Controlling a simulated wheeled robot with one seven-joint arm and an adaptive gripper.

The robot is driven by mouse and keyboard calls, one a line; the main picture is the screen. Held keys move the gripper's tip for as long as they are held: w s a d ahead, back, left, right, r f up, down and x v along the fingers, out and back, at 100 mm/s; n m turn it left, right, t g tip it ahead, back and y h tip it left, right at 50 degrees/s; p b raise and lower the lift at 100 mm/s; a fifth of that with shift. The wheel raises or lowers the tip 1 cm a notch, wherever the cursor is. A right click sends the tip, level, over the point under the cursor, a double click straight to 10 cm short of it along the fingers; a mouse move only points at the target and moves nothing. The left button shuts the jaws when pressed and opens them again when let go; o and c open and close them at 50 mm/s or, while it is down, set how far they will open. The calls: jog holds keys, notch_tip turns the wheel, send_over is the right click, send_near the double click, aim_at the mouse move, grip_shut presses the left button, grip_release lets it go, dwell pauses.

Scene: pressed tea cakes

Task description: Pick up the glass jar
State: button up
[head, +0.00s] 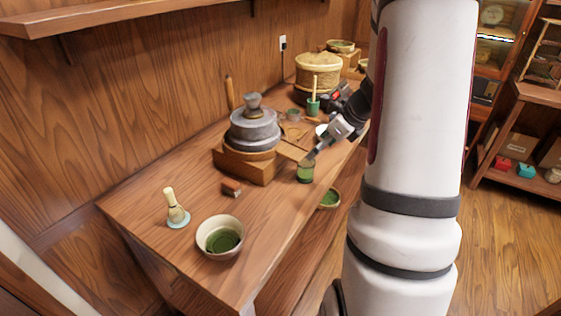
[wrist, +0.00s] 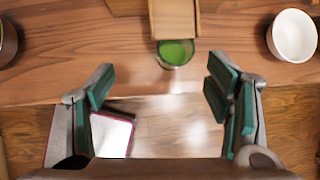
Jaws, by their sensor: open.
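The glass jar (head: 306,173) holds green powder and stands near the table's front edge, at the end of the stone mill's wooden spout. In the wrist view the jar (wrist: 175,53) is seen from above, beyond my fingertips and centred slightly right between them. The spout covers part of its far side. My gripper (head: 312,155) is close to the jar in the head view. In the wrist view my gripper (wrist: 160,86) is open and empty, its fingers apart over the table edge and floor.
The stone mill (head: 254,130) on its wooden base stands left of the jar. A white bowl (wrist: 294,36) is to the right in the wrist view. A matcha bowl (head: 220,238), whisk on a stand (head: 175,210) and small wooden block (head: 231,188) are on the table's near part.

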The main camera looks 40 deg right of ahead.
aim_at(306, 168)
jog(key=shift+m, duration=0.8)
jog(key=w+f, duration=0.1)
jog(key=f, duration=0.1)
jog(key=w+d+f, duration=0.1)
jog(key=f, duration=0.2)
jog(key=w+f, duration=0.1)
jog(key=f, duration=0.2)
jog(key=shift+w+d+b, duration=0.15)
jog(key=shift+d+b, duration=0.2)
jog(key=shift+d, duration=0.05)
jog(key=shift+x, duration=3.15)
jog(key=shift+d, duration=0.1)
jog(key=c, duration=1.4)
jog(key=shift+r, duration=0.1)
